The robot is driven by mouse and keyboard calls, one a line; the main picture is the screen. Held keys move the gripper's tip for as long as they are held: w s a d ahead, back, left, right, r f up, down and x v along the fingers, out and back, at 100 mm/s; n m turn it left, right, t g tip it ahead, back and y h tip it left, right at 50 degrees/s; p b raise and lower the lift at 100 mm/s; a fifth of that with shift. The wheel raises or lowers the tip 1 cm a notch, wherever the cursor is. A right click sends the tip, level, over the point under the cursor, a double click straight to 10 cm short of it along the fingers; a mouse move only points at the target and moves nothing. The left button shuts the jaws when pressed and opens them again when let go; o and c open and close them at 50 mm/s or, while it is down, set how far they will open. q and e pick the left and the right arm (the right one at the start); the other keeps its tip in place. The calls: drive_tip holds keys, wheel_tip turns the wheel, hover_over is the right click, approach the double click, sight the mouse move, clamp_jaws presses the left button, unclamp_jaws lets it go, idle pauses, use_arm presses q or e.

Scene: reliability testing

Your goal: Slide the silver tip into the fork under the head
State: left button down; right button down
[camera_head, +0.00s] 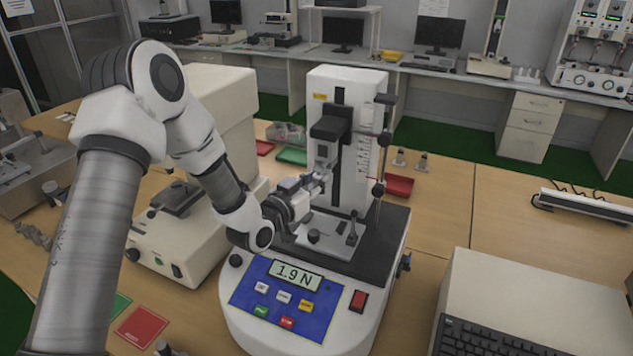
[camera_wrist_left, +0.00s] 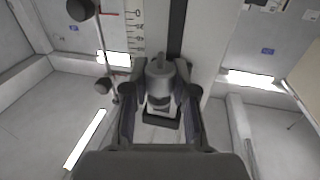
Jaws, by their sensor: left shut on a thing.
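The white force tester (camera_head: 347,90) stands on the table with its black head (camera_head: 328,128) on the column. A small grey metal piece, seemingly the fork (camera_head: 322,150), hangs under the head; its slot is too small to make out. My left gripper (camera_head: 312,185) is in front of the column, just below the head. In the left wrist view its fingers (camera_wrist_left: 160,92) are shut on the silver tip (camera_wrist_left: 159,80), a short cylinder with a thin stem pointing up. In the head view I cannot tell whether tip and fork touch. My right gripper is not in view.
The tester's base has a blue panel (camera_head: 287,301) reading 1.9 N. A thin post with black knobs (camera_head: 378,190) stands right of the column. A white machine (camera_head: 215,110) stands close on the left. A red tray (camera_head: 398,186) and small metal parts (camera_head: 421,162) lie behind right.

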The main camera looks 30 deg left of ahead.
use_arm(q)
drive_tip(key=shift+w, duration=0.45)
drive_tip(key=shift+w, duration=0.1)
drive_tip(key=shift+w+b, duration=0.35)
drive_tip(key=shift+w, duration=0.3)
drive_tip(key=shift+a, duration=0.1)
drive_tip(key=shift+w, duration=0.9)
drive_tip(key=c, duration=0.8)
unclamp_jaws()
drive_tip(key=shift+c, duration=0.2)
